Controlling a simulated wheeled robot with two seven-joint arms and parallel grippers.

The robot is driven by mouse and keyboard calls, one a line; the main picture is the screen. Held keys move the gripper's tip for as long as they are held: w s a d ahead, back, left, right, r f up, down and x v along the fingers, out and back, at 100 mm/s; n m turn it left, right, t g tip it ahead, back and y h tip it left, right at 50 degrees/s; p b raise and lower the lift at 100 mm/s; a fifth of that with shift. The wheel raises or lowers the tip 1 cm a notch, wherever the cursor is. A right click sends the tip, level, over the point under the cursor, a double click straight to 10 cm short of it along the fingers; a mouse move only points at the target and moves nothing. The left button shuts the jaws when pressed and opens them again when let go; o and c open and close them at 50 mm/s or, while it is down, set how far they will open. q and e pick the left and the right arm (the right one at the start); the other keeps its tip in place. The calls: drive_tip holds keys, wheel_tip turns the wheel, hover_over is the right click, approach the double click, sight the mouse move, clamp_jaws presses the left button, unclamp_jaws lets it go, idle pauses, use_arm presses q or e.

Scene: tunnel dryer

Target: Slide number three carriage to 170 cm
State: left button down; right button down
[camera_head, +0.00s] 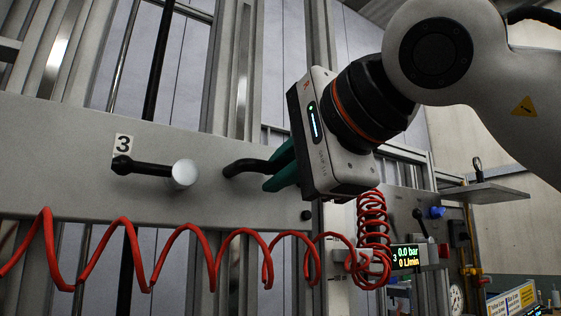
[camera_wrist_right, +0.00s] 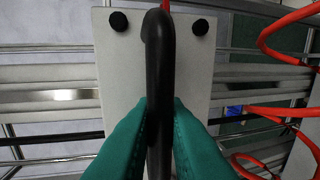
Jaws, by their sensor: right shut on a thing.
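The number three carriage shows in the head view as a wide grey plate (camera_head: 65,172) with a "3" label (camera_head: 123,144) at its upper left. A black lever (camera_head: 146,168) with a pale round knob (camera_head: 184,173) sits beside the label. A black bent handle (camera_head: 243,167) sticks out from the plate further right. My right gripper (camera_head: 281,166) has its teal fingers closed around this handle. In the right wrist view the handle (camera_wrist_right: 158,70) runs upright between the two teal fingers (camera_wrist_right: 158,125), in front of the light plate (camera_wrist_right: 118,65). My left gripper is not in view.
Metal uprights (camera_head: 240,60) stand behind. A grey shelf (camera_head: 484,194), a blue knob (camera_head: 437,212) and a sign (camera_head: 511,302) are at the right.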

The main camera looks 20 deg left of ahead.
drive_tip(key=shift+f, duration=0.9)
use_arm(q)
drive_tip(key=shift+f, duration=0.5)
use_arm(e)
drive_tip(key=shift+r, duration=0.15)
drive_tip(key=c, duration=1.5)
unclamp_jaws()
drive_tip(key=shift+r, duration=0.1)
